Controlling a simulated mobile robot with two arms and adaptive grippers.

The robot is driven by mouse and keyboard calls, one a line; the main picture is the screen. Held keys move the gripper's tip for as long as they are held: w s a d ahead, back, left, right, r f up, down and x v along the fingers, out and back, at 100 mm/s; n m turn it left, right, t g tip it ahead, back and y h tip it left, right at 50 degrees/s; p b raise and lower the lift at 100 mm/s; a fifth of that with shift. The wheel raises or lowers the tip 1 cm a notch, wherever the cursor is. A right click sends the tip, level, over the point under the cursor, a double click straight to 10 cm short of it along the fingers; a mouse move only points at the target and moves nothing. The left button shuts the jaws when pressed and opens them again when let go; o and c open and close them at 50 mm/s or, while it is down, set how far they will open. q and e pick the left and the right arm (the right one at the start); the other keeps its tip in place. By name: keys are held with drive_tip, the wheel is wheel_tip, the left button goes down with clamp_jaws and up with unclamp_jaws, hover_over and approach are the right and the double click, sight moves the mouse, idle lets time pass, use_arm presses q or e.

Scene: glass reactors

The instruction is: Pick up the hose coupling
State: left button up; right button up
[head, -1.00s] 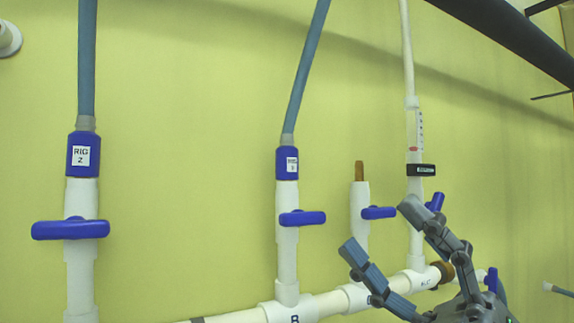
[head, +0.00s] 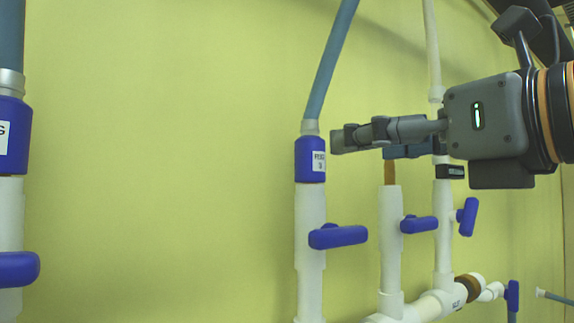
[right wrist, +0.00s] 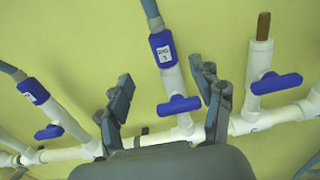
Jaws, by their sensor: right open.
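A blue hose coupling (head: 310,159) with a white label sits upright on a white valve pipe, a blue-grey hose (head: 332,60) rising from it. It also shows in the right wrist view (right wrist: 163,47), above and between my fingertips. A second blue coupling (head: 12,137) is cut off at the left edge of the head view; a labelled one shows at the left in the right wrist view (right wrist: 34,90). My right gripper (head: 364,146) is open and empty, just right of the middle coupling at about its height. Touching is not visible. My left gripper is not in view.
Blue valve handles (head: 338,236) stick out below the couplings. A bare brown stub (head: 390,172) tops the pipe to the right, partly behind my gripper. A thin pale hose (head: 431,50) rises farther right. The yellow wall (head: 170,150) between the left and middle pipes is clear.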

sight(319, 143)
drive_tip(key=x, duration=0.1)
drive_tip(key=p+x, duration=0.1)
drive_tip(key=x, duration=0.1)
drive_tip(key=p+x, duration=0.1)
drive_tip(key=shift+w+a+r, duration=0.15)
drive_tip(key=shift+w+r, duration=0.1)
drive_tip(key=shift+r, duration=0.05)
drive_tip(key=shift+x, duration=1.2)
drive_tip(key=w+p, duration=0.1)
drive_tip(key=p, duration=0.1)
drive_tip(key=shift+w+a+r+p, duration=0.35)
drive_tip(key=shift+a+r, duration=0.05)
drive_tip(key=p+x, duration=0.1)
drive_tip(key=x, duration=0.1)
drive_tip(key=shift+w+a+f, duration=0.1)
drive_tip(key=shift+w, duration=0.15)
drive_tip(key=shift+w+a+f, duration=0.15)
drive_tip(key=shift+w+a, duration=0.15)
drive_tip(key=shift+w, duration=0.05)
drive_tip(key=shift+s+d, duration=0.1)
drive_tip(key=shift+s, duration=0.05)
drive_tip(key=shift+c, duration=0.4)
drive_tip(key=c, duration=1.3)
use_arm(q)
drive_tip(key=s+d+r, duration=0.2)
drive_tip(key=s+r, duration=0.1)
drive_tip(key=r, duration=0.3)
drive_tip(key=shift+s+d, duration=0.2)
